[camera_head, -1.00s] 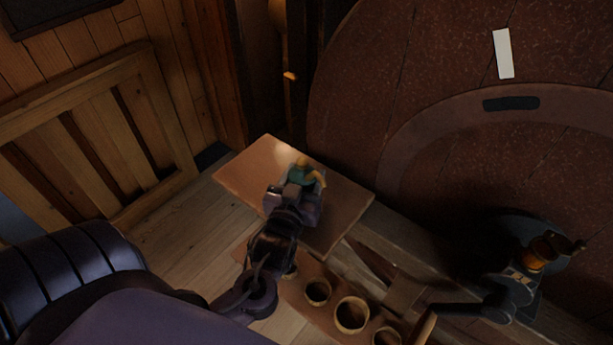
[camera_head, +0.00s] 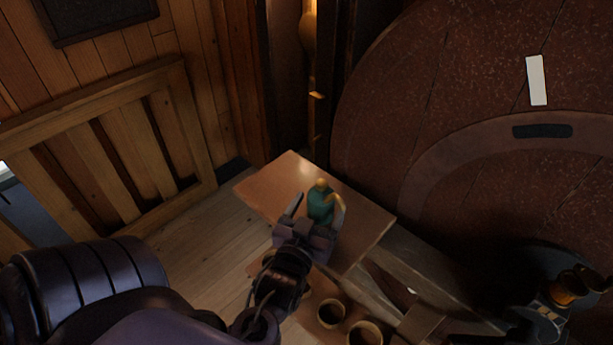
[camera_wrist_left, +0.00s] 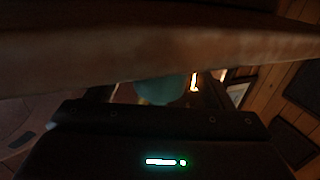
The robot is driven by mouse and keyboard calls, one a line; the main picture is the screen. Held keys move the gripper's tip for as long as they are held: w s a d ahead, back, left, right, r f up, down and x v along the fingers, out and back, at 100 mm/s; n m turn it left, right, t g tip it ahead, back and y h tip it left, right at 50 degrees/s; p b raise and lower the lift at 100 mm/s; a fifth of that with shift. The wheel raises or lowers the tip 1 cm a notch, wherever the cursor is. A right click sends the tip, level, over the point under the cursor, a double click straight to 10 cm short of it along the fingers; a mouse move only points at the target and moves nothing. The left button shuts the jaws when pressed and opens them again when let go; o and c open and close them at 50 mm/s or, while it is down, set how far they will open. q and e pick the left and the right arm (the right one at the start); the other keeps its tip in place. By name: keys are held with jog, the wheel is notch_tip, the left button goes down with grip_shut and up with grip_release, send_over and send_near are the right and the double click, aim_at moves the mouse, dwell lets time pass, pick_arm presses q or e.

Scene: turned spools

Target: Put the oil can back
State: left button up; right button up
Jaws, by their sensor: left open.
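The oil can (camera_head: 320,205) is green with a brass-coloured top and a curved yellow spout or handle. It stands upright on a square wooden board (camera_head: 372,222). My left gripper (camera_head: 314,212) is open, at the near side of the can, with its fingers spread. The gripper hides the can's lower near side, and I cannot tell whether the fingers touch it. In the left wrist view a blurred green part of the can (camera_wrist_left: 158,90) shows beyond the dark gripper body, below a wooden edge (camera_wrist_left: 150,55).
Several round wooden cups (camera_head: 331,312) sit in a lower plank just in front of the board. A slatted wooden rail (camera_head: 100,140) stands at left. A large red-brown disc (camera_head: 440,80) fills the right.

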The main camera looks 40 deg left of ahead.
pick_arm(q)
jog(key=b+v, duration=0.1)
jog(key=v, duration=0.7)
jog(key=shift+b, duration=0.4)
jog(key=shift+s+d, duration=0.15)
